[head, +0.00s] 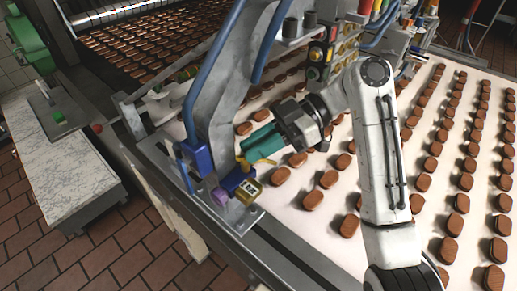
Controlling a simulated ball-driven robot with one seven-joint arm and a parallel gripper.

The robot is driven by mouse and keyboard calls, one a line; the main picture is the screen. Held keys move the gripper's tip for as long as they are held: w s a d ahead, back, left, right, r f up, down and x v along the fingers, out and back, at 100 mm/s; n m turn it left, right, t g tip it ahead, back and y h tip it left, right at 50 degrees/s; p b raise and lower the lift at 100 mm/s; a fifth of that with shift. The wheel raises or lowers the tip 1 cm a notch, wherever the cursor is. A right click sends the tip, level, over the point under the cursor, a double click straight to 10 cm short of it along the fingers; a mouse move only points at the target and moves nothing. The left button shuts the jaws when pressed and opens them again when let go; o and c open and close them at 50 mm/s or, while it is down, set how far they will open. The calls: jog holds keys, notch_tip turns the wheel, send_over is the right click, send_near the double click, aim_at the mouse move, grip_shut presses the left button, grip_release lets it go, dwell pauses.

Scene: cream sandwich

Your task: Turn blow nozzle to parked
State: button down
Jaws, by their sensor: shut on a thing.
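The blow nozzle (238,184) appears to be the small blue and yellow unit with a purple round end, on the metal plate beside the conveyor. A thin yellow lever (262,162) sticks out from its top to the right. My gripper (258,145), with teal fingers, reaches in from the right just above the unit. Its fingertips are at the lever and look shut on it; the exact grip is small and partly hidden. I cannot read any position mark on the unit.
A white conveyor belt (310,226) carries rows of brown biscuits. A grey machine frame with blue pipes (205,75) stands close left of my gripper. A control box with lit buttons (318,58) is behind it. A marble-topped table (62,150) stands left.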

jog(key=shift+a+f+n+g+h, duration=0.15)
jog(key=shift+n+g+h, duration=0.25)
jog(key=c, duration=1.2)
grip_release()
jog(key=shift+c, duration=0.2)
jog(key=b+v, duration=0.2)
jog(key=v, duration=0.9)
jog(key=shift+c, duration=0.5)
